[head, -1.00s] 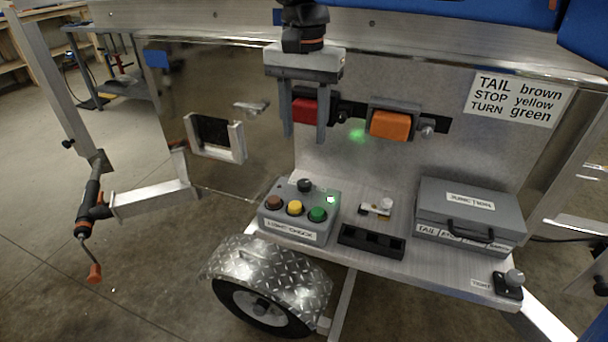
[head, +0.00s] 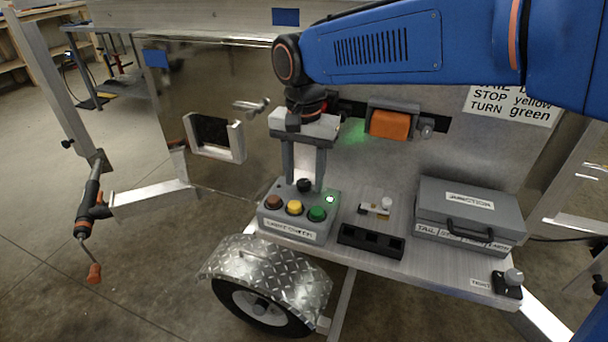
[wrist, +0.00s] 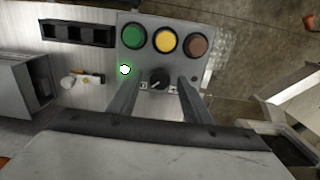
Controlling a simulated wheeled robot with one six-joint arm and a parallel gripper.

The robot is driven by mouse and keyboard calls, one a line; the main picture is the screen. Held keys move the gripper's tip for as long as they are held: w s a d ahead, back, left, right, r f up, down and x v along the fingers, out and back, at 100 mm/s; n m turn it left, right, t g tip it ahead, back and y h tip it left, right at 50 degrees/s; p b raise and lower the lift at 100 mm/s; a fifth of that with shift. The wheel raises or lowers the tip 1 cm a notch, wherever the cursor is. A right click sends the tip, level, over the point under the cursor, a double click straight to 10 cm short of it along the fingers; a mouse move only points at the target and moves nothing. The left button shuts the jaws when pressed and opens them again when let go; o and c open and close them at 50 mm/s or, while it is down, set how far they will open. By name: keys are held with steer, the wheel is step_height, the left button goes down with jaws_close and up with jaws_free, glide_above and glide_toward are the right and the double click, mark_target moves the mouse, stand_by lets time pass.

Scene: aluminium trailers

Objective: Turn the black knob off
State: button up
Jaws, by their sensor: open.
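The black knob (head: 304,185) sits at the back of the top of the grey light-check box (head: 298,234). In the wrist view the knob (wrist: 158,78) lies between my two fingers, with a gap on each side. My gripper (head: 304,178) points down over the box and is open, with its fingertips at about the knob's place. A small lamp (head: 330,199) beside the knob glows green, and shows bright in the wrist view too (wrist: 125,69). Brown (head: 274,202), yellow (head: 294,207) and green (head: 317,214) buttons sit in front of the knob.
The grey junction case (head: 470,215) stands at the right of the deck. A black slotted tray (head: 371,241) and a small white-knobbed part (head: 377,206) lie between it and the box. The orange lamp (head: 390,124) is on the panel behind, and a green glow shows beside it.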

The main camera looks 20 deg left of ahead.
steer(key=c, duration=1.1)
steer(key=shift+o, duration=0.2)
steer(key=shift+n, duration=0.4)
steer(key=n, duration=0.3)
steer(key=shift+n, duration=0.3)
steer(key=n, duration=0.4)
steer(key=shift+n, duration=0.3)
steer(key=n, duration=0.4)
steer(key=shift+n, duration=2.5)
